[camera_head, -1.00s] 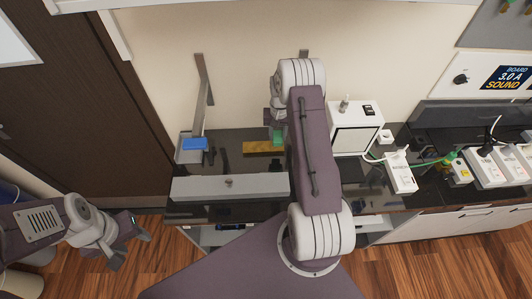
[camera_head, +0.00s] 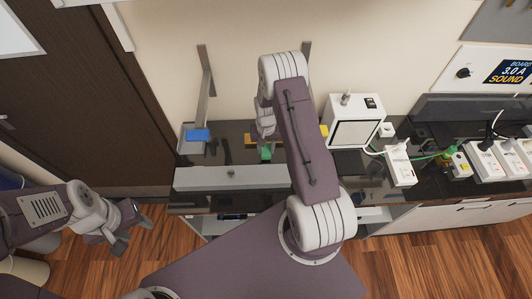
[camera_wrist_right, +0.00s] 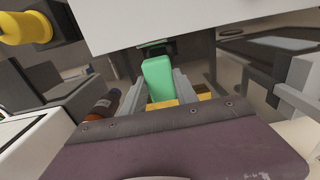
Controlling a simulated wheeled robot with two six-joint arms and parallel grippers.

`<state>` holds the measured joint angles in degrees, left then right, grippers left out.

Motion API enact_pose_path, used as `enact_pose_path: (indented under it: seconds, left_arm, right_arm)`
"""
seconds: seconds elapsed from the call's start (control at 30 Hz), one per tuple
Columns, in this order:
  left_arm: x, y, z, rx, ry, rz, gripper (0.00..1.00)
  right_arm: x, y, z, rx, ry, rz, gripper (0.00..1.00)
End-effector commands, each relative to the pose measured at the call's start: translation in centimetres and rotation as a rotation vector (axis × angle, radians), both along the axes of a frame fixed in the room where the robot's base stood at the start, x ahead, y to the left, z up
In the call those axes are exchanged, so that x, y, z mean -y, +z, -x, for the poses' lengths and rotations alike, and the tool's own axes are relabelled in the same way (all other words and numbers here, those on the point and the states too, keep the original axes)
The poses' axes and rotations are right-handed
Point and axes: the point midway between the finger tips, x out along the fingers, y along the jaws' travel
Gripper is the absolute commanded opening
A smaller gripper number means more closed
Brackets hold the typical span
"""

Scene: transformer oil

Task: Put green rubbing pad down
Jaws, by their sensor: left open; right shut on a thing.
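The green rubbing pad (camera_head: 266,153) is a small green block in my right gripper (camera_head: 266,146), above the dark bench. In the right wrist view the pad (camera_wrist_right: 158,80) is clamped between the two grey fingers of the right gripper (camera_wrist_right: 160,88). A yellow bar (camera_head: 324,131) lies on the bench behind and partly hidden by my right arm; yellow also shows behind the pad in the wrist view (camera_wrist_right: 192,97). I cannot tell if the pad touches anything below it. My left gripper (camera_head: 128,232) is open and empty, low at the left over the floor.
A blue pad (camera_head: 198,135) sits in a grey holder at the bench's left. A long grey bar (camera_head: 225,179) runs along the front edge. A white box (camera_head: 352,122) and white sockets (camera_head: 400,165) stand to the right. Dark bench (camera_head: 229,149) shows between.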

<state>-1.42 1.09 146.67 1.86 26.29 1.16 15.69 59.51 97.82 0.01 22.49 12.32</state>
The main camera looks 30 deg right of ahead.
Motion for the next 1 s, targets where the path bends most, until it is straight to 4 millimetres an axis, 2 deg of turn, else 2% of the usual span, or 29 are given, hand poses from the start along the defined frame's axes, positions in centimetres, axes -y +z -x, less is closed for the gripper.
enact_pose_path:
  seconds: [0.2,0.57,0.6,0.67,0.7,1.0]
  left_arm:
    - [0.0,1.2,0.0,0.0,0.0,0.0,0.47]
    - [0.0,0.7,0.0,0.0,0.0,0.0,0.47]
    - [0.0,0.7,0.0,0.0,0.0,0.0,0.47]
    - [0.0,0.8,0.0,0.0,0.0,0.0,0.47]
    - [0.0,0.8,0.0,0.0,0.0,0.0,0.47]
    - [0.0,1.1,0.0,0.0,0.0,0.0,0.47]
  right_arm:
    - [0.0,-3.4,0.1,-0.003,0.0,-0.001,0.0]
    - [0.0,-4.3,0.1,-0.002,0.0,-0.001,0.0]
    - [0.0,-4.3,0.1,-0.002,0.0,-0.001,0.38]
    - [0.0,-4.2,0.1,-0.002,0.0,-0.001,0.55]
    - [0.0,-4.2,0.1,-0.002,0.0,-0.001,0.57]
    - [0.0,-3.9,0.1,-0.002,0.0,-0.001,0.57]
